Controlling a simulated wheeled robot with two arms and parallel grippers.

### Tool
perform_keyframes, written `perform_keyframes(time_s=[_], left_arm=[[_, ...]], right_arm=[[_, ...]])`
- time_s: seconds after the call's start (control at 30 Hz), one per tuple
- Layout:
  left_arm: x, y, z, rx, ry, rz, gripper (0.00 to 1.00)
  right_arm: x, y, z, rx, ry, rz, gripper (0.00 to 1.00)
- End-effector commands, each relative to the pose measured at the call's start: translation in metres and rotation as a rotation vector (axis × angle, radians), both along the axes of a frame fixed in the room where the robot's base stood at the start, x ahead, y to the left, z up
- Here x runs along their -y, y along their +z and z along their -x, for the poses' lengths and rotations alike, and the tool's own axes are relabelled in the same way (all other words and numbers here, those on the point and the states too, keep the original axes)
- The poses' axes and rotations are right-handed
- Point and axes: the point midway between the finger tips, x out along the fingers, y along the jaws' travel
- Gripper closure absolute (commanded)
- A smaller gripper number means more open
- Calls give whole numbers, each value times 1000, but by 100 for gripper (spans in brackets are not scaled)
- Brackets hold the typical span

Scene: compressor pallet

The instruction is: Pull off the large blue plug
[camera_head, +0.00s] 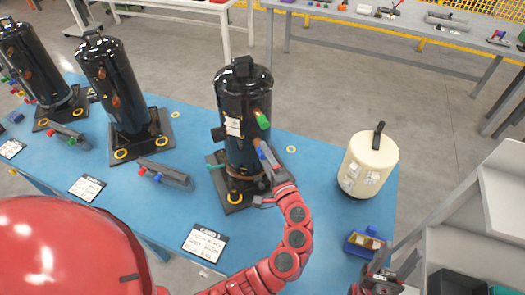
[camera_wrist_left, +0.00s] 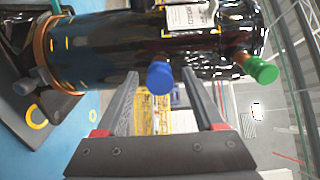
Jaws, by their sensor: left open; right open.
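The nearest black compressor (camera_head: 245,130) stands upright on its dark base plate on the blue table. It has a green plug (camera_head: 262,120) on its right side. In the left wrist view the large blue plug (camera_wrist_left: 159,78) sticks out of the compressor body (camera_wrist_left: 110,45), with the green plug (camera_wrist_left: 262,70) to its right. My left gripper (camera_head: 266,158) is at the compressor's right side, below the green plug. Its open fingers lie on either side of the blue plug in the wrist view; contact cannot be told. My right gripper (camera_head: 379,274) is open and empty at the lower right.
Two more black compressors (camera_head: 112,80) (camera_head: 38,65) stand to the left. A cream tank (camera_head: 368,165) stands at the right. A blue bin (camera_head: 365,243) sits near the table's right front. Grey bars (camera_head: 164,175) and printed cards (camera_head: 205,243) lie on the table.

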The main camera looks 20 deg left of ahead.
Motion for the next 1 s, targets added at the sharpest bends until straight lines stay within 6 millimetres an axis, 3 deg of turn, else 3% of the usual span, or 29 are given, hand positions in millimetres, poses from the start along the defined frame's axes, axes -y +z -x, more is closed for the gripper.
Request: perform_keyframes(time_s=[0.27, 0.67, 1.0], left_arm=[[0, 0, 0, 0, 0, 0, 30], [0, 0, 0, 0, 0, 0, 100], [0, 0, 0, 0, -1, 0, 100]], right_arm=[[0, -2, 0, 0, 0, 0, 50], [0, -2, 0, 0, 0, 0, 50], [0, -2, 0, 0, 0, 0, 50]])
